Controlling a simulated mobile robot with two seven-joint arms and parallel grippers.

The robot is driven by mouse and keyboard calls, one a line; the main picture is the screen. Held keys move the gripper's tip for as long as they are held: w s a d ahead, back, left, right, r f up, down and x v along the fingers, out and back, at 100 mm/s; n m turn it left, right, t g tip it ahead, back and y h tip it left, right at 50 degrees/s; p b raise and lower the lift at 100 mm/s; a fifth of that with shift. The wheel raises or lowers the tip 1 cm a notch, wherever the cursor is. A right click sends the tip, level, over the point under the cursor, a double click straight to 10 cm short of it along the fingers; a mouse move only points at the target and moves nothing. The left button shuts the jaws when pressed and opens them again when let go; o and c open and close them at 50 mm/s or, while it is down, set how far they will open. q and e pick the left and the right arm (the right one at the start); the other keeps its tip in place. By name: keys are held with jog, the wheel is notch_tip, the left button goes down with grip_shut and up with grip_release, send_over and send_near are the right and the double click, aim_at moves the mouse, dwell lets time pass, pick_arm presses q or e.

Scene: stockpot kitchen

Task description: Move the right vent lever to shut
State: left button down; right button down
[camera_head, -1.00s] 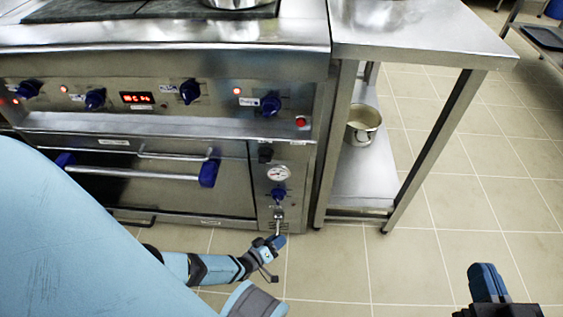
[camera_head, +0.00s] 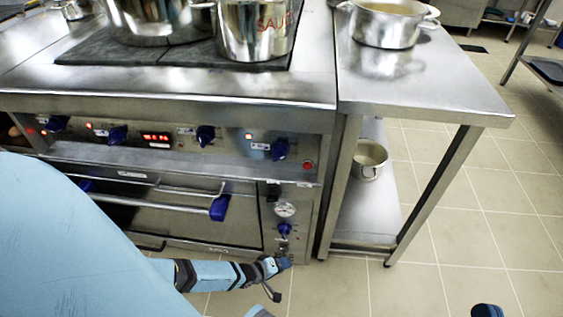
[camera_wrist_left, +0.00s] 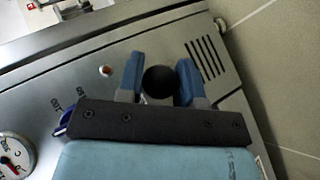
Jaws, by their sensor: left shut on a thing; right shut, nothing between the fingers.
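The vent lever shows in the left wrist view as a round black knob (camera_wrist_left: 160,81) on the steel oven panel. My left gripper (camera_wrist_left: 158,78) has its blue fingers on both sides of this knob and is shut on it. In the head view my left gripper (camera_head: 284,263) is low at the right end of the oven front, below the blue dial, and hides the lever. The lever's shaft and exact angle cannot be seen. My right gripper (camera_head: 487,310) shows only as a blue tip at the bottom right edge, shut and away from the oven.
On the panel are a gauge (camera_head: 285,210), a blue dial (camera_head: 285,229) and vent slots (camera_wrist_left: 206,58). The oven door handle (camera_head: 172,194) is to the left. A steel table (camera_head: 425,95) with a pot (camera_head: 388,27) stands at the right. The tiled floor in front of it is clear.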

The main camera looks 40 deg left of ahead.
pick_arm(q)
jog(key=shift+w+a+r, duration=0.1)
jog(key=shift+w+r, duration=0.1)
jog(key=shift+r, duration=0.1)
pick_arm(e)
jog(key=shift+r, duration=0.15)
pick_arm(q)
jog(key=c, duration=0.8)
grip_release()
pick_arm(e)
notch_tip(320, 180, up, 4)
jog(key=t+p, duration=0.2)
jog(key=p, duration=0.1)
pick_arm(q)
jog(key=p+v, duration=0.2)
jog(key=v, duration=1.2)
jog(key=shift+f+p, duration=0.15)
jog(key=shift+p, duration=0.15)
pick_arm(e)
jog(key=f+g, duration=0.1)
jog(key=f, duration=0.1)
jog(key=d+f+g+h, duration=0.1)
jog(key=d+f+h, duration=0.1)
jog(key=f, duration=0.1)
jog(key=shift+f+g, duration=0.3)
jog(key=shift+g, duration=0.1)
